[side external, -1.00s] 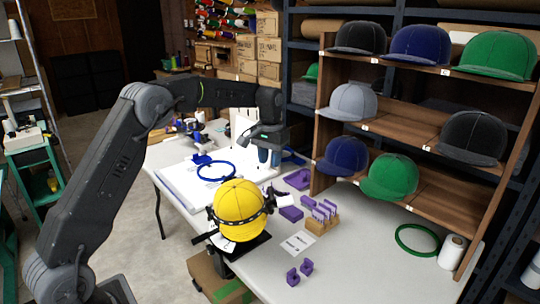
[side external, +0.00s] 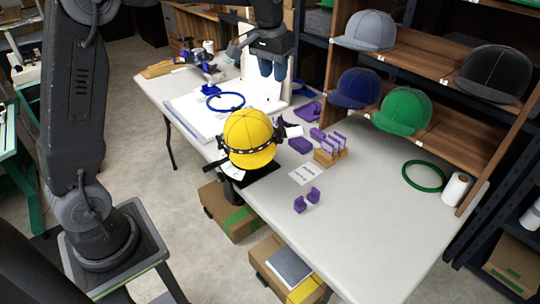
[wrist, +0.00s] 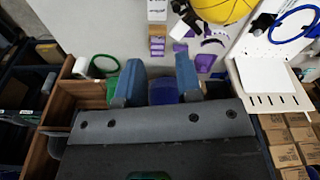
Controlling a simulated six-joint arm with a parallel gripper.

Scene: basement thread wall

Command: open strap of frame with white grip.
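A yellow cap (side external: 250,130) sits on a holder at the table's near-left edge, with a dark frame and strap (side external: 243,159) around its lower part. A white grip (side external: 293,131) sticks out at the frame's right side. In the wrist view the cap (wrist: 222,8) is cut off by the top edge, and the white grip (wrist: 180,31) shows below left of it. My gripper (side external: 272,70) hangs beyond the cap, above the table's far side, clear of the frame. Its two blue fingers (wrist: 160,78) are apart with nothing held between them.
Purple blocks and a wooden holder with purple pieces (side external: 329,155) lie right of the cap. A blue ring (side external: 227,102) lies on a white board behind it. A shelf with several caps (side external: 425,65) stands at the right. The table's front right (side external: 370,220) is clear.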

